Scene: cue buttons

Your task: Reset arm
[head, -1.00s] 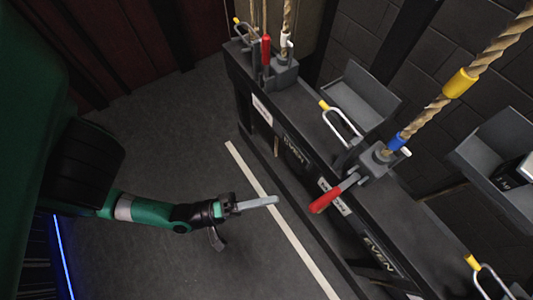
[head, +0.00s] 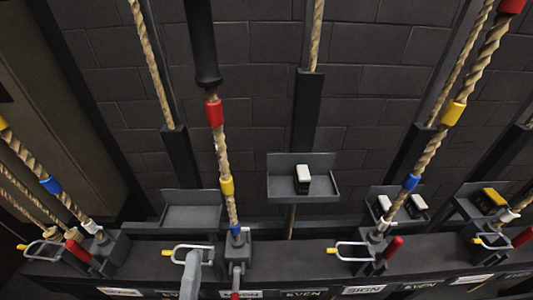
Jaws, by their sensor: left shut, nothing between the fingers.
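My left gripper (head: 193,258) shows at the bottom of the head view, left of the middle. Only its pale grey fingers show, pointing up the picture, together and with nothing between them. They overlap the front of the dark bench, near a U-shaped metal loop with a yellow tip (head: 188,252). I cannot tell whether they touch it. The rest of my left arm is below the picture. My right gripper is not in view.
A dark bench (head: 310,268) with label plates runs across the bottom. Ropes with coloured bands (head: 222,150) rise from clamps with red-handled levers (head: 393,247). Grey trays stand behind, one holding a white-topped block (head: 302,179). A dark block wall closes the back.

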